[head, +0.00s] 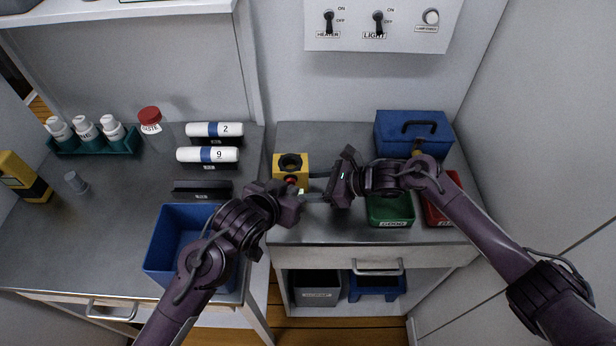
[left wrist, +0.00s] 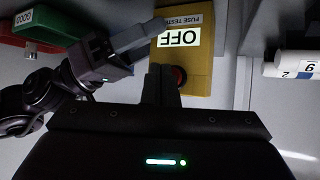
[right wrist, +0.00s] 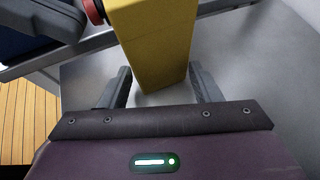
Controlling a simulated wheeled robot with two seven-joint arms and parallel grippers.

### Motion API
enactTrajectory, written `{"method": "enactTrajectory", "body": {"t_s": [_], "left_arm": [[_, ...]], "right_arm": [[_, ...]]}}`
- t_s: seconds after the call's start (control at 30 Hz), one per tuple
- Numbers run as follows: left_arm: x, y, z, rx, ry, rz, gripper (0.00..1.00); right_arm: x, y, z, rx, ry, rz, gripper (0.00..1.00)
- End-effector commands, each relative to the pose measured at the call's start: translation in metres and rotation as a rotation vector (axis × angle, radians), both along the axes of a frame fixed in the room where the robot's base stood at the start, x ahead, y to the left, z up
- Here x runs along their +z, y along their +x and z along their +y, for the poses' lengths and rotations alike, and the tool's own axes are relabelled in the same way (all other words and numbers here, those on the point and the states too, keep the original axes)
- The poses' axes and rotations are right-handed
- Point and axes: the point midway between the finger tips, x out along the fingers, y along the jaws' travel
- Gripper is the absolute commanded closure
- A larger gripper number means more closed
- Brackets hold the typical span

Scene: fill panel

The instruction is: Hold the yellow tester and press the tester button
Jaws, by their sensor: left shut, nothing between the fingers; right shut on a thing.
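The yellow tester (head: 283,160) stands upright on the right-hand counter, with a black round socket on top. In the left wrist view the tester (left wrist: 207,70) shows a display reading OFF and a red button (left wrist: 179,77). My right gripper (head: 318,186) is shut on the tester's sides; in the right wrist view its fingers flank the yellow body (right wrist: 155,45). My left gripper (left wrist: 163,80) is shut and empty, its fingertips right beside the red button. I cannot tell whether they touch it. The button also shows at the edge of the right wrist view (right wrist: 97,10).
A green GOOD bin (head: 390,210), a red bin (head: 438,203) and a blue toolbox (head: 413,130) stand right of the tester. A blue bin (head: 165,245) and numbered white cylinders (head: 208,155) are on the left counter. A switch panel (head: 382,25) hangs above.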

Motion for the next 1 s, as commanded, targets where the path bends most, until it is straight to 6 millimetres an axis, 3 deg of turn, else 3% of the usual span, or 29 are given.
{"method": "enactTrajectory", "body": {"t_s": [0.6, 1.0], "left_arm": [[0.0, -0.015, -0.001, -0.001, 0.0, 0.0, 1.0], [0.0, -0.054, -0.005, -0.003, 0.001, 0.001, 1.0]], "right_arm": [[0.0, 0.0, 0.0, 0.001, 0.0, 0.0, 0.56], [0.0, 0.0, 0.0, 0.001, 0.0, 0.0, 0.56]]}}
